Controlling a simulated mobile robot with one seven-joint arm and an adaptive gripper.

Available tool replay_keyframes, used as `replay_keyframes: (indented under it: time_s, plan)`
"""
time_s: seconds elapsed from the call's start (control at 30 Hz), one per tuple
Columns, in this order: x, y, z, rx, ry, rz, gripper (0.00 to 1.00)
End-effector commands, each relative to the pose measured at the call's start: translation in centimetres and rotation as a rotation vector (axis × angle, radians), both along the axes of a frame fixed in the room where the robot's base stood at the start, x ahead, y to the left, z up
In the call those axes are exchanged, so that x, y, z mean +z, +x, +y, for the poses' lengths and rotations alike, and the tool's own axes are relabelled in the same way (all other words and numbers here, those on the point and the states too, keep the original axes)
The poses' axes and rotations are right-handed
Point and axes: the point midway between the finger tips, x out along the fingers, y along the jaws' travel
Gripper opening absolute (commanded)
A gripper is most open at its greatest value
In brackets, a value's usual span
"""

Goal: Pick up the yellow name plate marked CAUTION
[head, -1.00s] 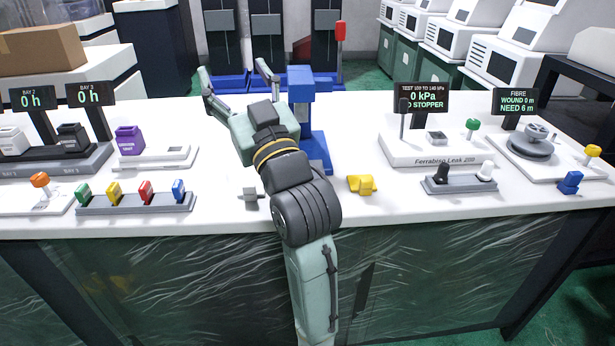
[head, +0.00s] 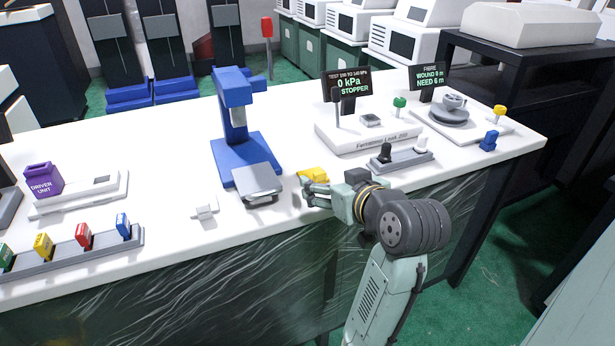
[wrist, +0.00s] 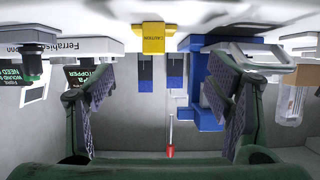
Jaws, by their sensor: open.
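The yellow name plate (head: 314,174) is a small block on the white bench top, right of the blue press. In the wrist view, which is upside down, the plate (wrist: 153,38) shows its dark CAUTION lettering at top centre. My gripper (head: 312,193) is low over the bench's front edge, beside the plate on its near side. It is open and empty, and its fingers partly overlap the plate in the head view. In the wrist view the fingers (wrist: 158,88) are spread wide, with the plate lying beyond them, between their lines.
The blue press (head: 240,125) and a grey tilted block (head: 258,182) stand left of my gripper. The leak tester (head: 365,135) and a switch strip (head: 402,160) are to the right. A small light-grey piece (head: 205,209) lies further left.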

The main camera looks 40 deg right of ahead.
Motion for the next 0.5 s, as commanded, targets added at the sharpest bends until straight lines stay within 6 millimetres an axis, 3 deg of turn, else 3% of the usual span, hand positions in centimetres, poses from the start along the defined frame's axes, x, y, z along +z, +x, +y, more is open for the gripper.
replay_keyframes:
  time_s: [0.5]
  plan:
    - [-2.7,5.1,-2.0,0.001,0.002,0.000,0.73]
